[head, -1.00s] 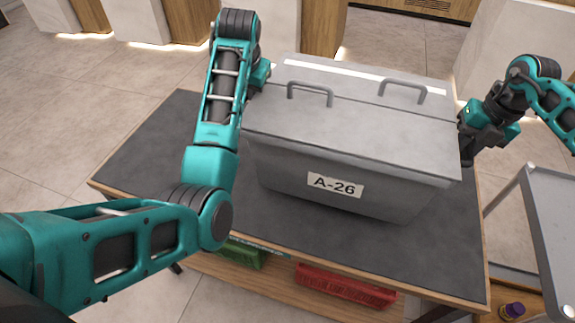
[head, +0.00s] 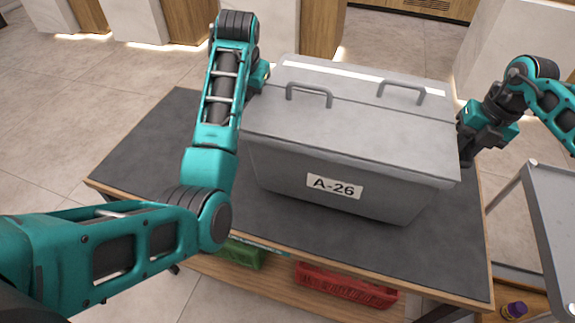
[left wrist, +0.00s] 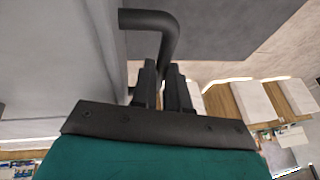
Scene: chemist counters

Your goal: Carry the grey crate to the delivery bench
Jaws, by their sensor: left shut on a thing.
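The grey crate (head: 350,140) with a closed lid and an "A-26" label is at the dark-topped bench (head: 150,150); I cannot tell whether its base touches the top. My left gripper (head: 258,80) is at the crate's left side, its fingertips hidden in the head view. In the left wrist view, my left gripper (left wrist: 163,80) is shut on the crate's dark side handle (left wrist: 150,20). My right gripper (head: 467,150) is against the crate's right side; its fingertips are too unclear to read. I cannot tell which surface is the delivery bench.
A green basket (head: 243,255) and a red basket (head: 345,287) sit on the shelf under the bench. A grey tray-like surface (head: 552,215) stands close at the right. Wood-and-white counters (head: 135,22) stand behind. Open tiled floor (head: 70,100) lies at the left.

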